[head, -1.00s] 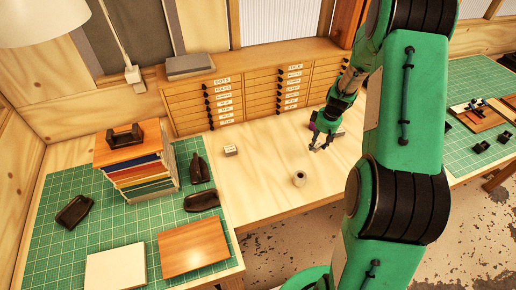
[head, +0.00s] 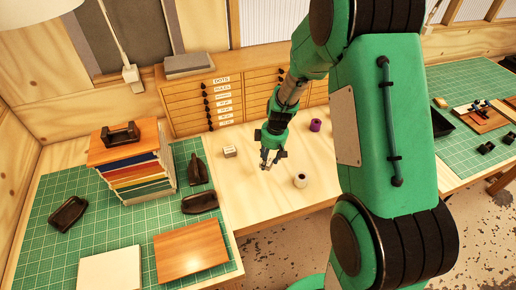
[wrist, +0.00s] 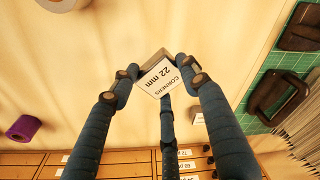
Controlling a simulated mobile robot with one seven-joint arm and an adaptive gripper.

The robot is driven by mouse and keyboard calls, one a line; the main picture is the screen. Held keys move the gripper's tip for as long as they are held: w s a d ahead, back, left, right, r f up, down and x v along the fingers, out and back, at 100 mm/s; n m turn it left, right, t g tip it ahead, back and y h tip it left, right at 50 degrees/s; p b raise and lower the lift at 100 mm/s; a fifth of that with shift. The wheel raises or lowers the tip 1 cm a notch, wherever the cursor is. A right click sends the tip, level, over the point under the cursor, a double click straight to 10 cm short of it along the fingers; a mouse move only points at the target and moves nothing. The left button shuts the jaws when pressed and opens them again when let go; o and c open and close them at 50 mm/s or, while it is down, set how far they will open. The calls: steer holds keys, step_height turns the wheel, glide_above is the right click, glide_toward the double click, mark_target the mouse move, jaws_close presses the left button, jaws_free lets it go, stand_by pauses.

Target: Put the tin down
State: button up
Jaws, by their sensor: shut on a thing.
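In the head view the tin is too small and covered to make out clearly. I cannot tell how high it is above the bench (head: 262,205).
A small white-labelled block (head: 230,151) stands just left of my gripper. A pale roll (head: 300,180) stands to the right and nearer, a purple roll (head: 316,125) farther back. Drawers (head: 225,100) line the back. A green mat (head: 130,215) with books (head: 133,170) lies left.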

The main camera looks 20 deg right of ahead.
stand_by(0.4)
steer(key=w, duration=0.5)
steer(key=w+d+f, duration=0.1)
steer(key=w, duration=0.4)
steer(key=w+p, duration=0.1)
steer(key=w, duration=0.5)
steer(key=shift+d+f, duration=0.3)
steer(key=shift+d, duration=0.05)
steer(key=shift+f, duration=1.7)
steer(key=shift+f, duration=0.15)
steer(key=o, duration=1.2)
steer(key=shift+s, duration=0.1)
steer(key=shift+r, duration=0.2)
